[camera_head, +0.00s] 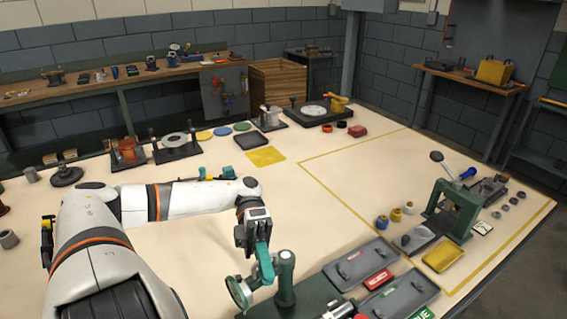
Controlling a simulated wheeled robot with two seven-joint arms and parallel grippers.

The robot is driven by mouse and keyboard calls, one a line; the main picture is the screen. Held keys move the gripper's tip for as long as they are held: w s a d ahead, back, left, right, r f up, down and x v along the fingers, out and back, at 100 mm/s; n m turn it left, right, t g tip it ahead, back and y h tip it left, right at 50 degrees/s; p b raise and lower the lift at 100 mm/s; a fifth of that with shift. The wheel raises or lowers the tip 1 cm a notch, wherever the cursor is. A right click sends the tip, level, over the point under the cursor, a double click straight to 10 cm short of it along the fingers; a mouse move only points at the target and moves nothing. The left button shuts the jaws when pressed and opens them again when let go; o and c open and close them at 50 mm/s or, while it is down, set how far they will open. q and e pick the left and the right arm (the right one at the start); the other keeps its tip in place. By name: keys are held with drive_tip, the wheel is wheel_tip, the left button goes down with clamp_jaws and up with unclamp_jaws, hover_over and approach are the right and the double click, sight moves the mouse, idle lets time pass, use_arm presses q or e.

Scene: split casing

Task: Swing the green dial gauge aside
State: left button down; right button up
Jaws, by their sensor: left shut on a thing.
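The green dial gauge (238,292) is at the bottom centre, a round pale face with a green rim beside a dark green post (286,270). My left gripper (263,258) reaches down from the left to the gauge, just left of the post. It is shut on the gauge; the fingers and the teal parts around them overlap, so the exact contact spot is hard to make out. The lower part of the fixture is cut off by the bottom edge. My right gripper is not in view.
Grey trays (362,262) with a red label (378,279) lie right of the post. A green press (455,210) stands further right, near a yellow pad (443,254). Several fixtures line the table's back. The table's middle is clear.

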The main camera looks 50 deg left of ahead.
use_arm(q)
drive_tip(key=shift+a+m+g, duration=0.2)
drive_tip(key=shift+m+g, duration=0.2)
drive_tip(key=shift+g, duration=0.1)
drive_tip(key=c, duration=1.5)
unclamp_jaws()
drive_tip(key=shift+y, duration=0.3)
drive_tip(key=shift+c, duration=0.2)
drive_tip(key=shift+r, duration=0.1)
